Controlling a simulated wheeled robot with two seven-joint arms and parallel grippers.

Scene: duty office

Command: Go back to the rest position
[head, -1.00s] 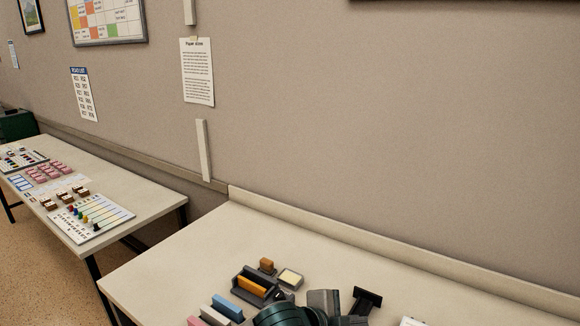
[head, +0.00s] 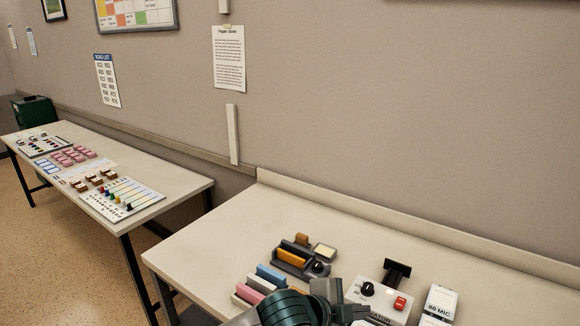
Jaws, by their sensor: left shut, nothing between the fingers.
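My left gripper (head: 350,312) shows at the bottom of the head view, over the near part of the right-hand table (head: 215,240). It is shut, with nothing held. Its dark green wrist partly covers the things behind it. My right gripper is not in view.
A dark holder with an orange block (head: 292,252), several coloured blocks (head: 271,275), a white box with a black knob and red button (head: 382,296) and a white device (head: 439,303) stand near my left gripper. A second table (head: 187,196) stands at left, past a gap. The right table's back is clear.

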